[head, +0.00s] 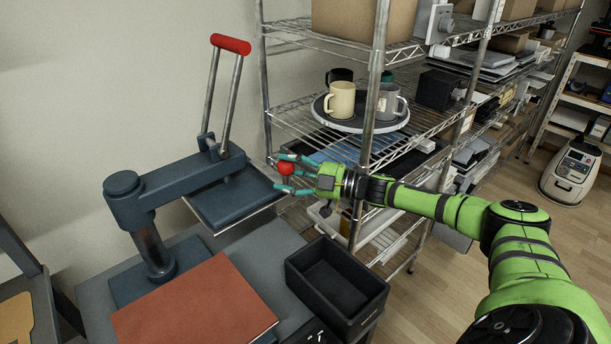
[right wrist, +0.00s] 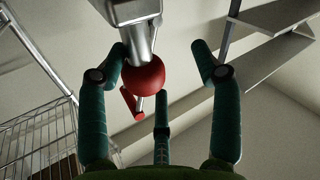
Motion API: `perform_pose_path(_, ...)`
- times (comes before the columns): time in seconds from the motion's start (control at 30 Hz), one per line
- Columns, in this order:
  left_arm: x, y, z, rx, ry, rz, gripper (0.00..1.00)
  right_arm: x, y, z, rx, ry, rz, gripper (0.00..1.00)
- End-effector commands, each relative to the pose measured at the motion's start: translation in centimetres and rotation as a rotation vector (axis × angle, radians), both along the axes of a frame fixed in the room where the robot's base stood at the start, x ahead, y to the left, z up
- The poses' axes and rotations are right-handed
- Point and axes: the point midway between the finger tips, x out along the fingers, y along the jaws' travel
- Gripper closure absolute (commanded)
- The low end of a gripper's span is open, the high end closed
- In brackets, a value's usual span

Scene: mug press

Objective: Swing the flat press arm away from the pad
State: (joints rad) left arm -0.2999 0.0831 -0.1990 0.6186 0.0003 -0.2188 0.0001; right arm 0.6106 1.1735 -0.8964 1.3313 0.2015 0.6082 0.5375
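The press has a dark blue post (head: 135,205) and a flat press arm (head: 190,178) that reaches right and back from it. A dark flat plate (head: 232,205) hangs under the arm's far end, to the side of the pad and apart from it. The reddish-brown pad (head: 195,305) lies uncovered in front. A red knob (head: 286,168) is at the arm's far end. My right gripper (head: 287,174) has its fingers spread around the knob; in the right wrist view the knob (right wrist: 137,78) sits nearer the left finger, with a gap to the right one. My left gripper is not in view.
A lever with a red grip (head: 231,44) rises from the press arm. A black open bin (head: 335,285) stands right of the pad. A wire shelf rack (head: 375,100) behind holds a round tray (head: 350,124) with mugs, close to my right gripper.

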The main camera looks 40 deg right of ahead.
Motion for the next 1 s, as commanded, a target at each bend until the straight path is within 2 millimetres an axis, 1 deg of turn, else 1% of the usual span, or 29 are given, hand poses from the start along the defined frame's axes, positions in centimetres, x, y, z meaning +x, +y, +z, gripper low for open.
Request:
perform_pose_path(0.3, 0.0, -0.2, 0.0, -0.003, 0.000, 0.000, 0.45, -4.9, -3.4, -0.2, -0.007, 0.008, 0.000, 0.36)
perform_pose_path(0.5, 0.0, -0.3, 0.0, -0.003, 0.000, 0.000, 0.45, -7.6, -5.3, -0.3, -0.005, 0.008, 0.001, 0.36)
perform_pose_path(0.7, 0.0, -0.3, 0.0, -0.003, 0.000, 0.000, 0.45, -9.0, -6.3, -0.1, -0.003, 0.003, 0.002, 0.36)
perform_pose_path(1.0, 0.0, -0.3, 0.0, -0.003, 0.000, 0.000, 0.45, -9.2, -6.5, -0.1, -0.002, 0.002, 0.001, 0.36)
